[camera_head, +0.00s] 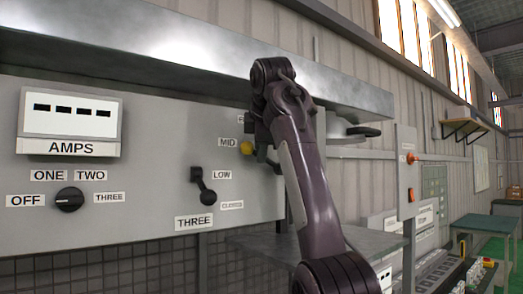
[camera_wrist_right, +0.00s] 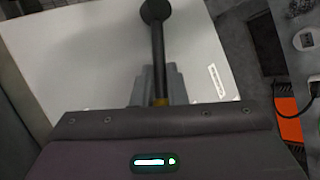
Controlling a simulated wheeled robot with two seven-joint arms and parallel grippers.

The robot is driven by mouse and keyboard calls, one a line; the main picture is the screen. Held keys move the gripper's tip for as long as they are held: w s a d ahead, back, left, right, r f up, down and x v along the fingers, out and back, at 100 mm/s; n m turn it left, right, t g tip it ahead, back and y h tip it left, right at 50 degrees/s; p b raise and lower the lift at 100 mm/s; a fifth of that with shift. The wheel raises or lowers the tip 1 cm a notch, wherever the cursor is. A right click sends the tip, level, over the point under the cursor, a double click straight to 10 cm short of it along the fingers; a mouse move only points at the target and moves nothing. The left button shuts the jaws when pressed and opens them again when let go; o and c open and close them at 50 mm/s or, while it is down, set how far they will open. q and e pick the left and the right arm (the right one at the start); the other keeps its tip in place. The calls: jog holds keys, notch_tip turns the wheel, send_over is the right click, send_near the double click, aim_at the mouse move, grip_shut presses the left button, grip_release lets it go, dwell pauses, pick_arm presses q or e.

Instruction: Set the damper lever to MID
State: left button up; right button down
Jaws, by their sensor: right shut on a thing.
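The damper lever has a yellow knob (camera_head: 246,148), which sits just right of the MID label (camera_head: 228,142) on the grey panel. The LOW label (camera_head: 222,174) and CLOSED label (camera_head: 231,205) are below it. The label above MID is mostly hidden by my arm. My right gripper (camera_head: 256,145) is at the knob, largely hidden behind my own wrist. In the right wrist view, the lever's black rod (camera_wrist_right: 158,50) runs from a round black end down between my grey fingers (camera_wrist_right: 158,90), which are shut on it near the yellow part. My left gripper is out of view.
Left on the panel are an AMPS display (camera_head: 72,115), a rotary knob (camera_head: 69,199) with OFF to THREE labels, and a small black lever (camera_head: 203,186) above a THREE label. A metal ledge (camera_head: 180,50) overhangs the panel. A grey box with an orange button (camera_head: 406,175) stands right.

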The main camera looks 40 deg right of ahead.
jog(key=c, duration=1.7)
grip_release()
jog(key=shift+d, duration=0.1)
jog(key=b+v, duration=0.1)
jog(key=v, duration=0.6)
jog(key=shift+s+r, duration=0.2)
jog(key=shift+s, duration=0.05)
